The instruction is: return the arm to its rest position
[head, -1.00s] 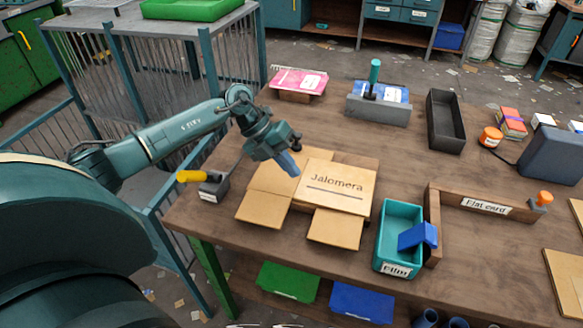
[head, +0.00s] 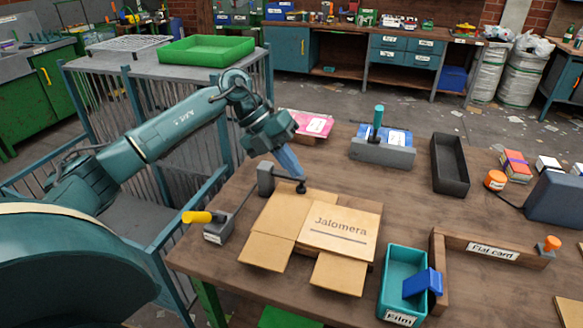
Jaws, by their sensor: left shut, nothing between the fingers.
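My left arm comes in from the left, over the railing and the table's near-left corner. My left gripper (head: 288,163) is shut and empty, its blue fingers pointing down. It is in the air near the far-left edge of the open cardboard box (head: 337,236) marked "Jalomera", apart from it as far as I can see. The box lies on the wooden table (head: 390,200) with flaps spread. My right gripper is not in view.
A black tray (head: 449,165), a grey holder (head: 383,152) and a yellow-handled device (head: 197,217) stand on the table. A green tray (head: 206,49) sits behind my arm.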

